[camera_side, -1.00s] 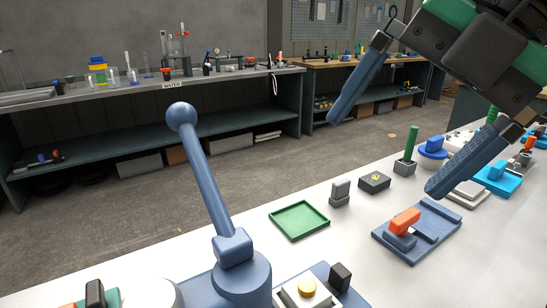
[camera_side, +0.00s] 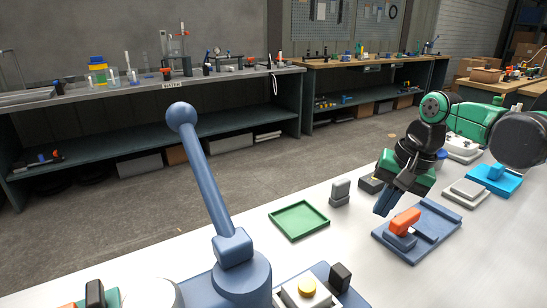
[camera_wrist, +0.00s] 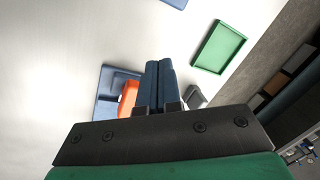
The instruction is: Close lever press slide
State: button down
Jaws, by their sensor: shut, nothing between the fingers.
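The blue lever (camera_side: 208,178) with a ball knob leans up and to the left from its round base in the side view.
A green tray (camera_side: 299,220) lies left of the slide, with a grey block (camera_side: 340,192) behind it. A dark box (camera_side: 371,184) stands near my gripper. Grey and cyan devices (camera_side: 493,179) stand farther right. The table between tray and slide is clear.

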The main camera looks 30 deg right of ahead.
jog(key=f+m+g, duration=0.1)
jog(key=f+m, duration=0.1)
jog(key=f, duration=0.1)
jog(key=f+m+y, duration=0.1)
jog(key=f+m, duration=0.1)
jog(key=f, duration=0.1)
jog(key=f+m+g, duration=0.1)
jog(key=f+m, duration=0.2)
jog(key=shift+w+a+g+y, duration=0.15)
jog(key=shift+a+g+y, duration=0.1)
jog(key=shift+g+y, duration=0.05)
jog(key=a, duration=0.3)
jog(key=shift+f, duration=0.15)
jog(key=shift+a, duration=0.55)
